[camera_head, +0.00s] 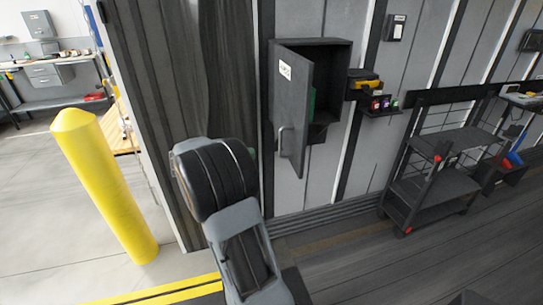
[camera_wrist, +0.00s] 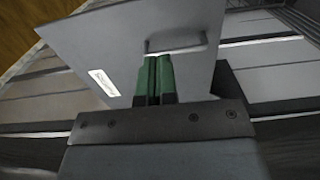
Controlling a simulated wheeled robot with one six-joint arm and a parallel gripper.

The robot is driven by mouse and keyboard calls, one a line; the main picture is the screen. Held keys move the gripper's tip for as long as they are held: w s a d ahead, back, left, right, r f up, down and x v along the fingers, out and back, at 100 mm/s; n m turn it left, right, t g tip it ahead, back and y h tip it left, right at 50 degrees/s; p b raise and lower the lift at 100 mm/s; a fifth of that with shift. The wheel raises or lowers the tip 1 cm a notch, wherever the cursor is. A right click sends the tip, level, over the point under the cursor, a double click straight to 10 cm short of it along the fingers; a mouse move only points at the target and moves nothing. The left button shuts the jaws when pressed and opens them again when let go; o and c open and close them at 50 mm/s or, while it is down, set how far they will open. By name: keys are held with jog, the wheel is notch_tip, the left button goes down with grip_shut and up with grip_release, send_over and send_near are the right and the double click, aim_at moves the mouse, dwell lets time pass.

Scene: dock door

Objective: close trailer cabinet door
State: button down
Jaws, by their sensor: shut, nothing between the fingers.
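The grey cabinet (camera_head: 340,50) is mounted on the wall, and its door (camera_head: 308,95) stands open, swung out to the left. The door has a white label (camera_head: 285,70) and a bar handle (camera_head: 281,140) on its outer face. In the wrist view the door (camera_wrist: 110,40) fills much of the upper middle, with the handle (camera_wrist: 176,46) just past my fingertips. My gripper (camera_wrist: 154,62) has green fingers closed together, empty, facing the outer face. I cannot tell whether they touch it. In the head view my arm hides most of the gripper.
A yellow bollard (camera_head: 105,185) stands at the left. A yellow device (camera_head: 363,84) and a small shelf (camera_head: 382,112) are right of the cabinet. A dark cart (camera_head: 440,185) stands further right. The floor below the cabinet looks clear.

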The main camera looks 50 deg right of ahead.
aim_at(299, 148)
jog(key=p+x, duration=0.2)
jog(key=x, duration=1)
jog(key=shift+d+p, duration=0.1)
jog(key=shift+p, duration=0.25)
jog(key=shift+s+d, duration=0.45)
jog(key=shift+d+f, duration=0.1)
jog(key=shift+d, duration=0.05)
